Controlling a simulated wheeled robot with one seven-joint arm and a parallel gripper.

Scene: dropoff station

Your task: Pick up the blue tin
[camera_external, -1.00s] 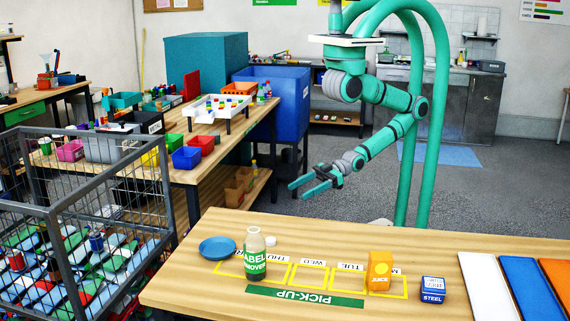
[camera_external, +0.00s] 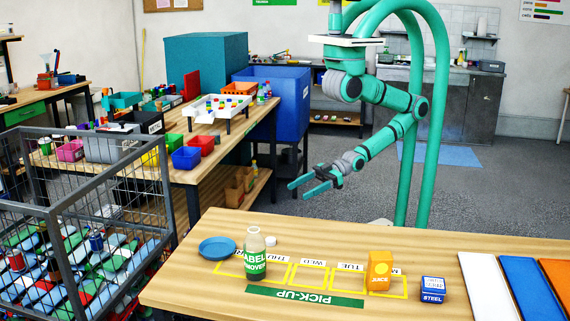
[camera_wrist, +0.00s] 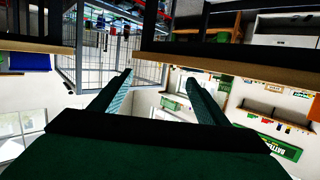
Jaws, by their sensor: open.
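The blue tin (camera_external: 432,289) is a small dark blue box-shaped tin with a white label reading STEEL. In the external view it stands on the wooden table, right of the orange juice carton (camera_external: 379,271). My gripper (camera_external: 297,191) is in the air beyond the table's far edge, to the left of the tin and well apart from it. Its two green fingers are spread with nothing between them. In the wrist view the open fingers of my gripper (camera_wrist: 158,92) also show empty. I cannot make out the tin in that view.
White (camera_external: 487,285), blue (camera_external: 530,285) and orange panels lie at the right. A wire cage (camera_external: 160,215) stands at the left. The table front around the tin is clear.

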